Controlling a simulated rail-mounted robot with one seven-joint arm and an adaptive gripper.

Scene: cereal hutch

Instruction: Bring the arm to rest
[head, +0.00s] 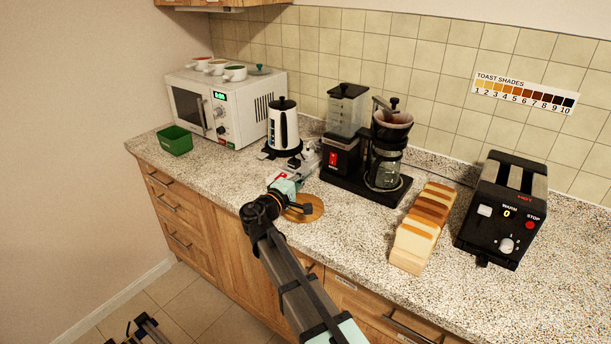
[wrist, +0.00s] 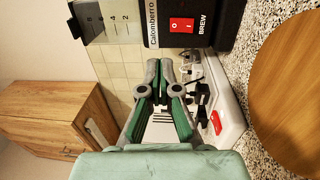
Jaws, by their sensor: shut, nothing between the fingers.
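My gripper (head: 309,158) is over the counter, in front of the kettle and left of the coffee maker in the head view. In the wrist view its two green-padded fingers (wrist: 160,68) are shut with nothing between them. My arm reaches up to it from the bottom of the head view. A white power strip (wrist: 232,118) with a red switch and black plugs lies close beside the fingers in the wrist view. I cannot tell whether the fingers touch anything.
A black coffee maker (head: 341,158) stands right of my gripper, and a kettle (head: 283,128) behind it. A round wooden board (head: 312,212) lies by my wrist. Bread slices (head: 420,232) and a toaster (head: 504,215) stand right. A microwave (head: 240,107) and green bin (head: 174,140) stand left.

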